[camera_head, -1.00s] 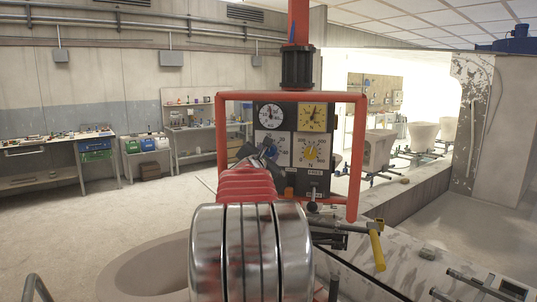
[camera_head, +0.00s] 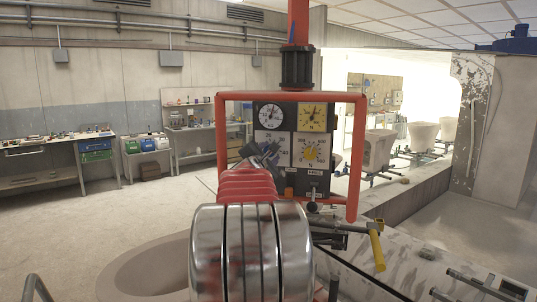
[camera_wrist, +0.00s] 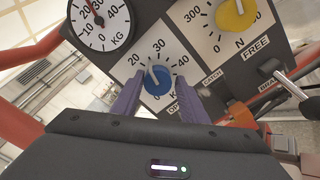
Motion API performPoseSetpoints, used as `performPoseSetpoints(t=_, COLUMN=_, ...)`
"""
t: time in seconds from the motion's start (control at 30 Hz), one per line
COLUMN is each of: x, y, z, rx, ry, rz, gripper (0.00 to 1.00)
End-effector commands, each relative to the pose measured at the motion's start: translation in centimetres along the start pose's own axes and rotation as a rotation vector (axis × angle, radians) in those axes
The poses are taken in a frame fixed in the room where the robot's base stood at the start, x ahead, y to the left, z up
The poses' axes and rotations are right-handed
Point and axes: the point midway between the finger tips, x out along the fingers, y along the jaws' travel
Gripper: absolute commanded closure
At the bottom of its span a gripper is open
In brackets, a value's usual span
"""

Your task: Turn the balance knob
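A blue knob (camera_wrist: 158,80) with a white pointer sits on a white plate marked 20, 30, 40 and KG. I take it for the balance knob; no such name is readable. Its pointer is near 30. My gripper (camera_wrist: 160,86) has its two purple fingers on either side of the knob, with gaps to it, so it is open. I cannot tell how deep the fingertips reach. In the head view my gripper (camera_head: 268,150) is before the panel's lower left dial and hides the knob.
The dark panel (camera_head: 291,112) hangs in a red tube frame (camera_head: 359,150). A yellow knob (camera_wrist: 235,13) marked N is to the right. A lever (camera_wrist: 288,82) stands by the FREE and BRAKE labels. A round KG gauge (camera_wrist: 101,22) is at upper left.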

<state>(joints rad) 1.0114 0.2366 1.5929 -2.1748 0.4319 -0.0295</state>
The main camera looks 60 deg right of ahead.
Motion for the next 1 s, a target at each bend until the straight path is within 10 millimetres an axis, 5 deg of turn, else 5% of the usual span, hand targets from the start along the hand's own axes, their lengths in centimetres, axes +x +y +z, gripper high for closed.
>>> performPoseSetpoints(t=0.17, x=0.0, y=0.1, z=0.0, rx=0.000, ry=0.000, rz=0.002, gripper=0.49)
performPoseSetpoints(t=0.57, x=-0.7, y=0.3, z=0.0, rx=0.000, ry=0.001, rz=0.004, gripper=0.49)
performPoseSetpoints(t=1.0, x=-5.8, y=0.2, z=0.0, rx=-0.001, ry=0.001, rz=0.005, gripper=0.49)
